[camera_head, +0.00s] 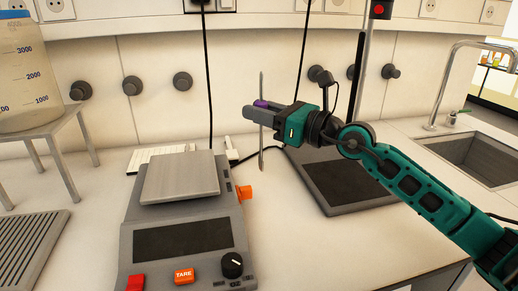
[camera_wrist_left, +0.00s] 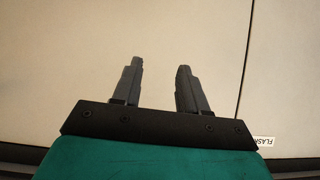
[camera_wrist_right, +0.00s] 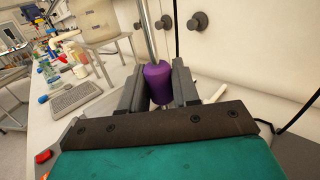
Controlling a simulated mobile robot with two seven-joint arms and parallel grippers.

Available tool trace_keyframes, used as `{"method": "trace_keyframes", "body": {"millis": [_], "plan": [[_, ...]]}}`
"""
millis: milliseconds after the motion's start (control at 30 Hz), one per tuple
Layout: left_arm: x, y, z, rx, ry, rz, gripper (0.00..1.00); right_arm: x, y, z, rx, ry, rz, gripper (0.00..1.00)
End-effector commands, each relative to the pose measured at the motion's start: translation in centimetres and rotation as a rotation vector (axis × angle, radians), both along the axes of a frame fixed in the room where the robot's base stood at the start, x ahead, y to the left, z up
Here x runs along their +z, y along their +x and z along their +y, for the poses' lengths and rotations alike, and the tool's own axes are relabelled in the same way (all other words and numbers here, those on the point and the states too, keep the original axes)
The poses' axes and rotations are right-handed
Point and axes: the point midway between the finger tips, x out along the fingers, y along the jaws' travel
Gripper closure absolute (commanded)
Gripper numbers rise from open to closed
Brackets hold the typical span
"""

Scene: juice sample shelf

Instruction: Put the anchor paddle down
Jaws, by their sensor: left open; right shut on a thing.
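My right gripper (camera_head: 258,112) is shut on the anchor paddle (camera_head: 261,155), a thin upright metal rod with a purple collar. The purple collar (camera_wrist_right: 157,84) sits between the two fingers in the right wrist view, and the rod rises above it. In the head view the rod's lower end hangs near the bench between the scale and a dark-topped device; I cannot tell whether it touches. My left gripper (camera_wrist_left: 160,85) is open and empty in the left wrist view, facing a pale panel surface. It is outside the head view.
The scale (camera_head: 180,177) with orange and red buttons stands left of the paddle. The dark-topped device (camera_head: 350,183) lies to the right, under my right arm. A white keyboard (camera_head: 157,157) is behind the scale. A metal stand (camera_head: 62,128) bears a large container (camera_head: 25,75). A sink (camera_head: 490,155) is far right.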

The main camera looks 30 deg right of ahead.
Motion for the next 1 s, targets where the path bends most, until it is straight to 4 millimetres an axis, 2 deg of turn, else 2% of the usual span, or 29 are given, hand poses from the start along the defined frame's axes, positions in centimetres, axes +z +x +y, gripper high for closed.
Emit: {"method": "trace_keyframes", "body": {"millis": [33,167,400,467,733,967,1000], "plan": [[-0.2,0.1,-0.3,-0.004,-0.004,-0.002,0.57,-0.8,0.0,0.0,-0.001,-0.001,0.0,1.0],[0.2,0.3,-0.5,-0.007,-0.01,-0.009,0.57,-1.6,0.0,0.0,-0.001,0.001,-0.001,1.0],[-1.2,0.9,-0.9,-0.01,-0.022,-0.011,0.57,-6.0,0.0,0.0,-0.001,0.0,0.002,1.0],[-1.1,1.1,-1.1,-0.013,-0.026,-0.012,0.57,-6.6,0.0,0.0,-0.001,0.002,0.001,1.0],[-0.3,1.4,-1.7,-0.027,-0.033,-0.021,0.57,-6.8,0.0,0.0,-0.001,0.0,-0.002,1.0],[-0.7,1.4,-1.7,-0.028,-0.032,-0.021,0.57,-7.4,0.0,0.0,-0.001,0.001,-0.001,1.0],[-0.6,1.4,-1.7,-0.028,-0.032,-0.02,0.57,-7.2,0.0,0.0,-0.001,0.001,-0.001,0.66]]}}
